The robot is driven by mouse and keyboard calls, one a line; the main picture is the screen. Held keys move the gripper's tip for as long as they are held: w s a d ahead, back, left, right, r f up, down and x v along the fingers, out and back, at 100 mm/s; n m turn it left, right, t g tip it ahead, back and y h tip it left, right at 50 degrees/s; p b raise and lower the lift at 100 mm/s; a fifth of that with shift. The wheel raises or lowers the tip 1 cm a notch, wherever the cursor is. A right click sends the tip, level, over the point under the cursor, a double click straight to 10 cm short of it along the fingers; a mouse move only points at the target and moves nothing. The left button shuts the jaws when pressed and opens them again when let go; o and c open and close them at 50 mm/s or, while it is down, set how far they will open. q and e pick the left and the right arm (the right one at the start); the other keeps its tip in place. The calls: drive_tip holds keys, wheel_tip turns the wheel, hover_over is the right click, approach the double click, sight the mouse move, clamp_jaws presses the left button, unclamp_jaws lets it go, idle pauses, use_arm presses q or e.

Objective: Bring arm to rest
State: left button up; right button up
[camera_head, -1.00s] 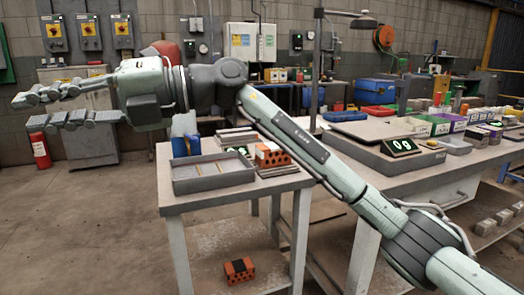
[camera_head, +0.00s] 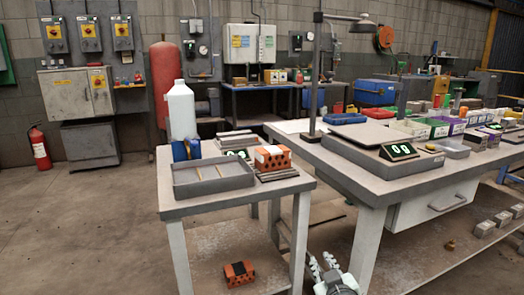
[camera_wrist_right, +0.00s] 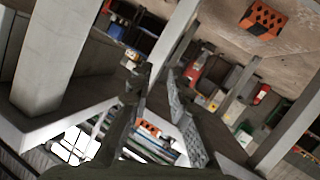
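My right gripper (camera_head: 322,262) is low at the bottom of the head view, beside the legs of the small table. It also shows in the right wrist view (camera_wrist_right: 158,78), with its two fingers apart and nothing held between them. Most of my right arm is out of the head view. My left gripper is not in view. An orange hollow brick (camera_head: 272,158) lies on the small table, to the right of a shallow grey tray (camera_head: 215,186). Another orange brick (camera_head: 239,272) lies on the lower shelf.
A white bottle (camera_head: 181,110) stands behind the tray. The larger workbench (camera_head: 350,176) on the right holds a scale reading 0 g (camera_head: 399,151), a lamp and several bins. Its legs stand close to my right gripper. Open floor (camera_head: 80,225) lies to the left.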

drive_tip(key=s+d+f+m+g+h, duration=0.1)
drive_tip(key=s+d+f+g, duration=0.25)
drive_tip(key=s+f, duration=0.35)
drive_tip(key=s+d+f+m+g+h, duration=0.1)
drive_tip(key=s+d+f+g, duration=0.1)
drive_tip(key=s+d+f, duration=0.35)
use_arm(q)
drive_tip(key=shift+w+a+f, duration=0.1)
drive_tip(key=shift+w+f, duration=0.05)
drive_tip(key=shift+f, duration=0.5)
use_arm(e)
drive_tip(key=s+d+f+g, duration=0.1)
drive_tip(key=s+f+g, duration=0.2)
drive_tip(key=s, duration=0.6)
drive_tip(key=s+d+f+g, duration=0.2)
drive_tip(key=s+f+g, duration=0.1)
drive_tip(key=s+f, duration=0.5)
drive_tip(key=shift+s, duration=0.95)
